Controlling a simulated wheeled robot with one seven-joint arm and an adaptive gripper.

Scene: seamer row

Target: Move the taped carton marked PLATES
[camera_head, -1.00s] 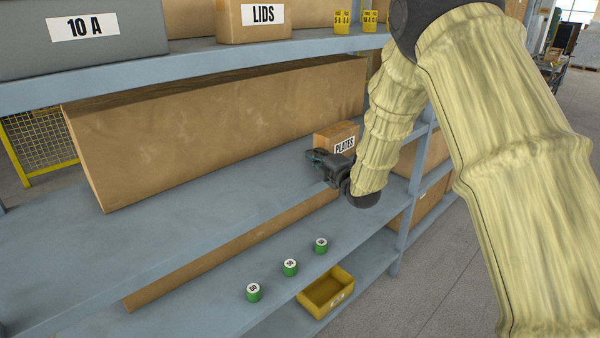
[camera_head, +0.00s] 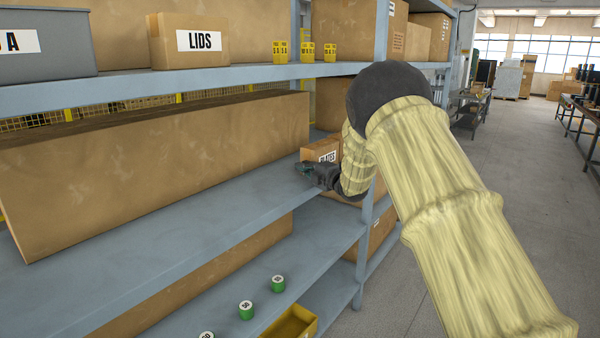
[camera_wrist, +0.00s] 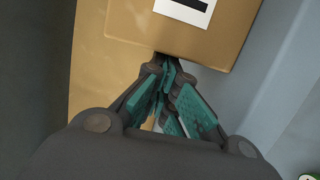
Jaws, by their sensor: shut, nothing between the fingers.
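The small brown carton marked PLATES (camera_head: 318,151) stands on the middle shelf, at the right end of a long brown box. My gripper (camera_head: 303,168) is in front of its lower face and partly covers it. In the wrist view the carton (camera_wrist: 225,40) with part of its white label fills the top, just beyond the fingertips. My gripper (camera_wrist: 165,70) is shut there with nothing between its teal-padded fingers. I cannot tell whether the fingertips touch the carton.
The long brown box (camera_head: 160,165) fills the back of the middle shelf (camera_head: 170,240). Green cylinders (camera_head: 246,310) and a yellow bin (camera_head: 290,324) are below. The aisle floor (camera_head: 430,200) at right is clear.

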